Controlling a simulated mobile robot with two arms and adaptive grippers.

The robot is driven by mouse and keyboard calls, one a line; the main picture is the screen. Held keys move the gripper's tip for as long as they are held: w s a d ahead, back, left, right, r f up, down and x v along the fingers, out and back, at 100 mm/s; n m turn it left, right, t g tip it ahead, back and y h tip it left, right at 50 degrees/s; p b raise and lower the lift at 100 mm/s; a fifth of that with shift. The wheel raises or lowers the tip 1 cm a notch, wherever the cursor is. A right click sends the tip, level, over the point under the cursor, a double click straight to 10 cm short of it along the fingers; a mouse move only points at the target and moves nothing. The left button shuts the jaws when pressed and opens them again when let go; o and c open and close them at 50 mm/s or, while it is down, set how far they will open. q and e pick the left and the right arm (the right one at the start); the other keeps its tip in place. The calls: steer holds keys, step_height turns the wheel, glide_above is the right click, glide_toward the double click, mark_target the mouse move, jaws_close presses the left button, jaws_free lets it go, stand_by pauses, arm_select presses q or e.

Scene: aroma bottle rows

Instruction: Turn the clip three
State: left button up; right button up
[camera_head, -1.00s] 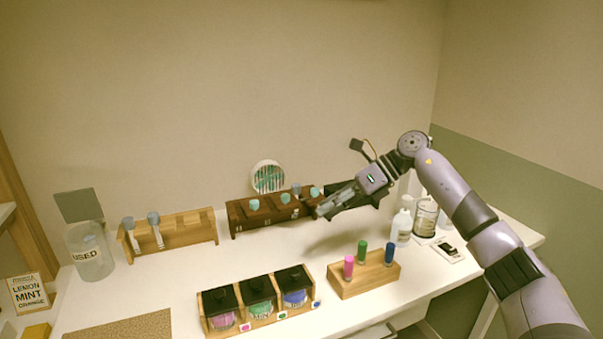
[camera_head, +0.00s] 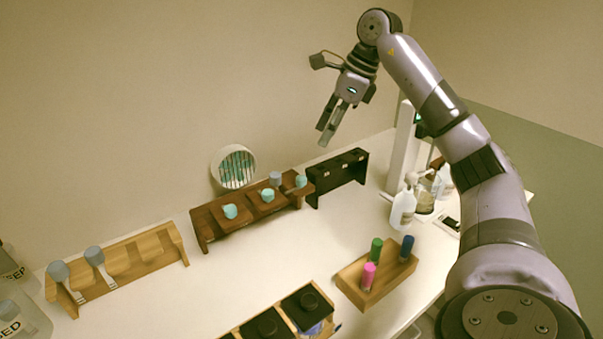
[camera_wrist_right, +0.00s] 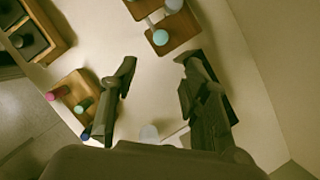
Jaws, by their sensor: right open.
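No clip can be told apart by name in these views. My right gripper (camera_head: 327,132) is open and empty, raised in the air above the dark rack (camera_head: 338,178), fingers pointing down. In the right wrist view its two fingers (camera_wrist_right: 157,62) stand wide apart over the table. A brown rack (camera_head: 205,232) holds teal-capped bottles (camera_head: 230,212) and one grey-capped piece (camera_head: 275,178); its end with a teal cap (camera_wrist_right: 160,37) shows beyond the fingers. A light wooden rack (camera_head: 150,265) at left holds two grey-capped tubes (camera_head: 94,256). My left gripper is out of view.
A wooden block (camera_head: 350,283) holds pink (camera_head: 368,276), green (camera_head: 376,250) and blue (camera_head: 407,248) vials. Black-lidded jars (camera_head: 302,304) stand at the front edge. A white bottle (camera_head: 403,210) stands at right. A round grille (camera_head: 234,167) is at the back. The table between the racks and jars is clear.

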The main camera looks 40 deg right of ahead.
mark_target(301, 177)
steer(key=x, duration=1.2)
steer(key=shift+w+a+f, duration=0.15)
steer(key=shift+w+f, duration=0.15)
steer(key=shift+f, duration=0.25)
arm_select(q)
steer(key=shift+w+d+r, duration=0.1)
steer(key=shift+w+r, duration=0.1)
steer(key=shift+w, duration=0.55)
arm_select(e)
steer(key=shift+f, duration=0.1)
steer(key=shift+c, duration=0.4)
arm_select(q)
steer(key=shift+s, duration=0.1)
arm_select(e)
jaws_close()
